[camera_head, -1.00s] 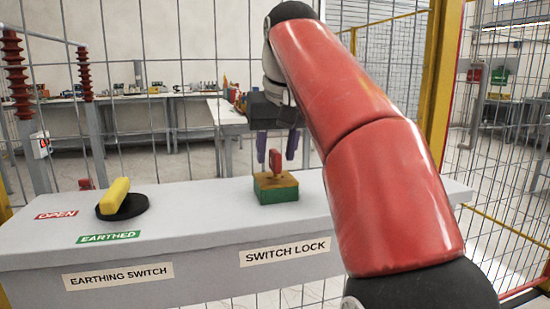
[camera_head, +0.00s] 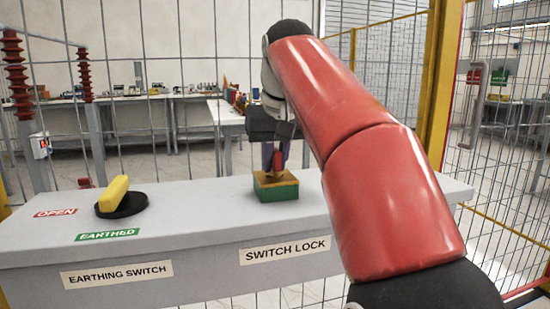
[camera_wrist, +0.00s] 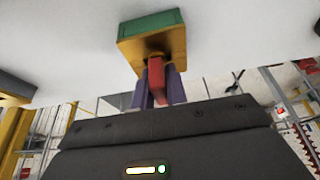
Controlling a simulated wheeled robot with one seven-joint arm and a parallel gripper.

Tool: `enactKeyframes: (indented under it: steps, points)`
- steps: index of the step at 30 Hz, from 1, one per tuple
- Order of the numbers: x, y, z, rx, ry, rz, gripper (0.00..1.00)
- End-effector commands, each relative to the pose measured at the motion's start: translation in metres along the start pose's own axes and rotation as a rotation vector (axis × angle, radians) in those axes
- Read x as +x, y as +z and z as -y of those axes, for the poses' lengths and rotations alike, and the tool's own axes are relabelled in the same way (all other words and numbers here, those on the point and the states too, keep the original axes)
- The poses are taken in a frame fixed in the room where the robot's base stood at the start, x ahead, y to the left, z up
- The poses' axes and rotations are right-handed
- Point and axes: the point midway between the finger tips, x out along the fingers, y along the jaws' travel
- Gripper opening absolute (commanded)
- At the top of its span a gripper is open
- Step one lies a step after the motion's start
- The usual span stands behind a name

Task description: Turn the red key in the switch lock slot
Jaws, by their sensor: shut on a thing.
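The red key (camera_head: 277,163) stands upright in the top of the switch lock, a yellow-topped green block (camera_head: 278,193) on the grey cabinet. My gripper (camera_head: 276,160) points down over the lock, its purple fingers shut on the red key. In the wrist view, the red key (camera_wrist: 156,80) sits between the two purple fingers, with its far end at the dark slot in the yellow face of the lock (camera_wrist: 152,46). The fingers partly hide the key.
A yellow handle (camera_head: 114,195) on a black disc sits at the left of the grey cabinet top (camera_head: 215,205), by the OPEN and EARTHED labels. A wire mesh fence (camera_head: 210,80) stands behind the cabinet. The cabinet top between handle and lock is clear.

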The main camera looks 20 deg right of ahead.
Motion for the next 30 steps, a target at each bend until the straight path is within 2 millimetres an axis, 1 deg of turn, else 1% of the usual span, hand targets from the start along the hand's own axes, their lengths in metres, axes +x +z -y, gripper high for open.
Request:
enactKeyframes:
  steps: [2, 5, 12, 15, 18, 26, 29, 30]
  points:
    - [-0.0006, -0.0001, -0.0002, -0.013, -0.006, 0.001, 0.0]
    - [-0.0019, -0.0003, -0.0012, -0.079, -0.034, 0.003, 0.0]
    - [0.001, -0.0004, -0.0016, -0.38, -0.16, 0.002, 0.0]
    - [0.0005, -0.0004, -0.0008, -0.458, -0.191, 0.0, 0.0]
    - [0.0001, 0.0, -0.0002, -0.486, -0.202, 0.0, 0.0]
    - [0.0003, 0.0, -0.0003, -0.496, -0.206, 0.001, 0.0]
    - [0.0012, -0.0006, -0.0013, -0.573, -0.239, 0.002, 0.0]
    - [0.0014, -0.0008, -0.0014, -0.628, -0.261, 0.003, 0.0]
